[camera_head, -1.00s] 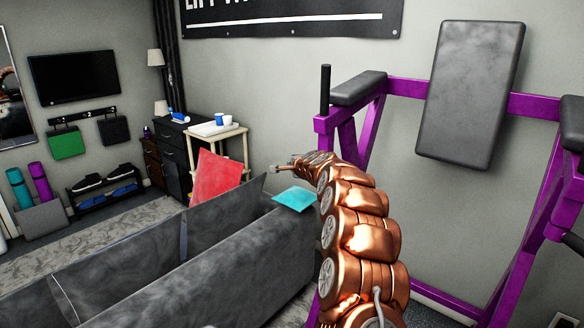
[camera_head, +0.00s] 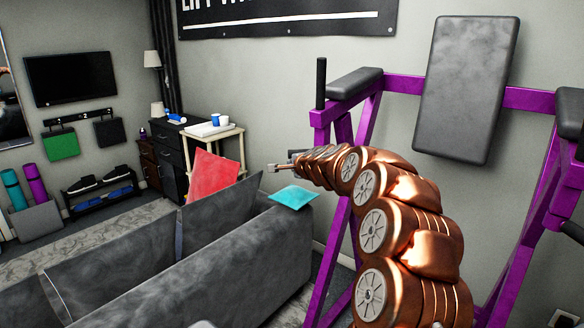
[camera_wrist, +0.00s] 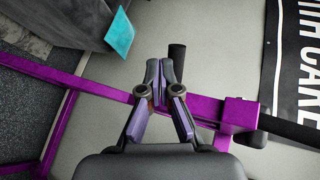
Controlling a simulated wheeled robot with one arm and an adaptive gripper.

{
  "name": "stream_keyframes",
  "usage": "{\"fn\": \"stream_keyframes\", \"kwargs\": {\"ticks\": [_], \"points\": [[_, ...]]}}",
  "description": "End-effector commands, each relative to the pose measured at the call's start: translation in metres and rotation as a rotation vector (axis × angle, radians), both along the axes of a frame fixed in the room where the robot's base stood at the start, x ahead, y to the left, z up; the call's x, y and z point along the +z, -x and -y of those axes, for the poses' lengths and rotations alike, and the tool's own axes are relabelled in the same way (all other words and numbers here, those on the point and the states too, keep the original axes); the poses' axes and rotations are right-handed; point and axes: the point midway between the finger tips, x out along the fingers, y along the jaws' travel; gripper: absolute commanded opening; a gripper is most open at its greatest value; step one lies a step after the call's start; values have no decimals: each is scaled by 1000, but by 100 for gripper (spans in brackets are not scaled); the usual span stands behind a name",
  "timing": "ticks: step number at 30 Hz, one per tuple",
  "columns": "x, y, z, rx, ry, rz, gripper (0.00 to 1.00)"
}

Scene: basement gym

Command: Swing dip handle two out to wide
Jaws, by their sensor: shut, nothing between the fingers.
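The purple frame (camera_head: 319,116) carries a black upright handle (camera_head: 321,82) at its left end and a black handle (camera_head: 574,232) at the right edge. I cannot tell which is dip handle two. My gripper (camera_head: 272,168) points left, below and left of the upright handle, apart from it. In the wrist view my gripper (camera_wrist: 166,72) is shut and empty, in front of a purple bar (camera_wrist: 85,84). A black grip (camera_wrist: 177,60) shows just past the fingertips; contact is unclear. A black bar (camera_wrist: 285,127) lies at right.
A grey back pad (camera_head: 465,90) and arm pad (camera_head: 354,84) sit on the frame. A grey sofa (camera_head: 235,265) with a red cushion (camera_head: 210,175) and teal item (camera_head: 293,196) stands to the left.

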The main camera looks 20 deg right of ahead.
Motion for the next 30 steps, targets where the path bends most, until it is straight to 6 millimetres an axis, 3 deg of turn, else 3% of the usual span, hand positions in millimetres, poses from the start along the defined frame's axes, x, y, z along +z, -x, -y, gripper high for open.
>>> {"fn": "stream_keyframes", "kwargs": {"ticks": [10,30], "points": [[9,23,-5,-1,0,0,0],[11,27,-12,14,6,-3,0]]}}
